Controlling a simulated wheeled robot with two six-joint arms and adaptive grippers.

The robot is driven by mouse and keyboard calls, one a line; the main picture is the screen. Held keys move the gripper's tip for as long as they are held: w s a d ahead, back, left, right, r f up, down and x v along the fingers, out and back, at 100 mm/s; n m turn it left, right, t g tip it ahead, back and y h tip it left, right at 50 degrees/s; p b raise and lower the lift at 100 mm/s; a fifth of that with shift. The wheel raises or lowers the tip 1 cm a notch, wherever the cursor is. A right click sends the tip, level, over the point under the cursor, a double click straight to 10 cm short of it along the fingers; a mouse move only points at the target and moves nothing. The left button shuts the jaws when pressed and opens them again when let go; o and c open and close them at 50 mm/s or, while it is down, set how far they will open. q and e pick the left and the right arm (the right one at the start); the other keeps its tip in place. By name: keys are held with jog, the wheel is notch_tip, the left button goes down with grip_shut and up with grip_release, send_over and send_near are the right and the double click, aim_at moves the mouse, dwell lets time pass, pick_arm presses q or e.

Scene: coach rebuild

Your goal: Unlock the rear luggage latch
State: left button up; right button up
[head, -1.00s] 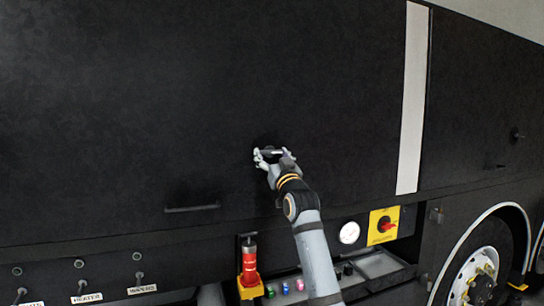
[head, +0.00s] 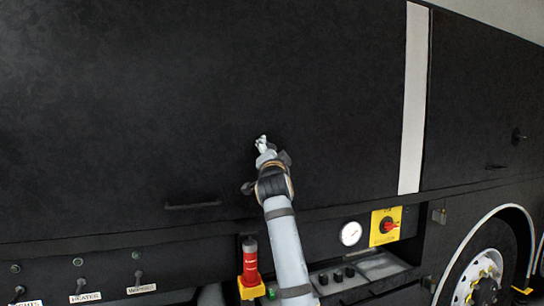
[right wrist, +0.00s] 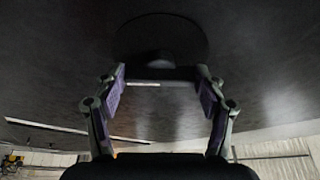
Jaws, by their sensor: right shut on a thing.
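A black latch sits on the dark luggage panel (head: 110,100). In the right wrist view its round plate (right wrist: 160,35) is at the top middle, with a dark handle (right wrist: 160,70) standing out below. My right gripper (head: 263,141) is at the latch, shut on the handle; its fingers (right wrist: 161,80) show on both sides of it. In the head view the gripper looks narrow and hides most of the latch. My left gripper is not in view.
A bar handle (head: 192,205) is low on the panel. Below are a red-and-yellow device (head: 250,262), a gauge (head: 350,233), a yellow switch plate (head: 385,226) and labelled toggles (head: 138,276). Another latch (head: 517,136) is on the right panel. A wheel (head: 483,275) is lower right.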

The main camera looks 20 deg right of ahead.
jog(key=shift+a+r+m+g+h+p, duration=0.15)
jog(key=shift+m+g+p, duration=0.35)
jog(key=shift+m, duration=0.95)
jog(key=shift+d+m+g+h+p, duration=0.1)
jog(key=shift+m+g+p, duration=0.35)
jog(key=shift+m, duration=1.05)
jog(key=shift+a+r+m+g+h+p, duration=0.15)
jog(key=shift+m+g+p, duration=0.35)
jog(key=shift+m, duration=0.95)
jog(key=shift+d+f+g, duration=0.1)
jog(key=shift+f+g, duration=0.05)
jog(key=shift+g, duration=0.1)
jog(key=o, duration=1.2)
jog(key=shift+c, duration=0.2)
jog(key=v, duration=0.7)
jog(key=shift+s, duration=0.2)
